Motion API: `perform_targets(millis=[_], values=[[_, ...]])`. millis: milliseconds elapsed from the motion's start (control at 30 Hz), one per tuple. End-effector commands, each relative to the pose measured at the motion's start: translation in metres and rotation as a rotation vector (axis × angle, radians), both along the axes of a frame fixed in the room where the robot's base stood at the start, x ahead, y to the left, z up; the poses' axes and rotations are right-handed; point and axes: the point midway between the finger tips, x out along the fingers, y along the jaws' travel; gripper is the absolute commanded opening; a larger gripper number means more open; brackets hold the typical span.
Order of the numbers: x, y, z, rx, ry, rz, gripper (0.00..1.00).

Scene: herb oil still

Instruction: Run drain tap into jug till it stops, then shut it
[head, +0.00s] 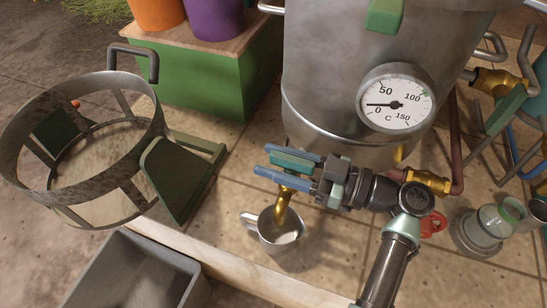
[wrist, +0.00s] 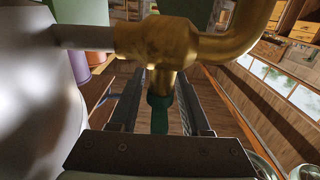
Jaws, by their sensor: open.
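The drain tap's brass spout (head: 283,206) points down at the metal jug (head: 268,234), which stands upright on the tiles beside the pot (head: 330,90). Something pale shows inside the jug; I cannot tell its level or whether liquid is running. The tap's green lever (head: 292,162) lies between the blue fingers of my gripper (head: 264,160). In the wrist view the brass tap body (wrist: 165,42) crosses the top and the green lever (wrist: 159,112) lies between the dark fingers of my gripper (wrist: 160,90). The fingers are open, with visible gaps beside the lever.
A round dial thermometer (head: 396,104) is on the pot. A mesh basket (head: 100,180) and green stand (head: 175,180) are left, above a grey trough (head: 135,280). A glass jar (head: 490,228) and a red-handled valve (head: 432,223) are right. Tiles around the jug are clear.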

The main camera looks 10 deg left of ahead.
Motion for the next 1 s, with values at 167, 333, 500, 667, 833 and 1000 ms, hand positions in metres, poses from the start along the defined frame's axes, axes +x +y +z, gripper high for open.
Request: perform_targets(millis=[167, 333, 500, 667, 833, 1000], values=[[0.0011, 0.0053, 0.0, 0.0, 0.0, 0.001, 0.47], [0.0012, 0.0051, 0.0001, 0.0, 0.0, 0.001, 0.47], [0.0011, 0.0048, 0.0001, -0.001, 0.0, 0.001, 0.18], [0.0011, 0.0047, 0.0001, -0.001, 0.0, 0.001, 0.0], [0.0011, 0.0046, 0.0001, -0.001, 0.0, 0.001, 0.0], [0.0011, 0.0048, -0.0038, -0.002, -0.003, 0.036, 0.0]])
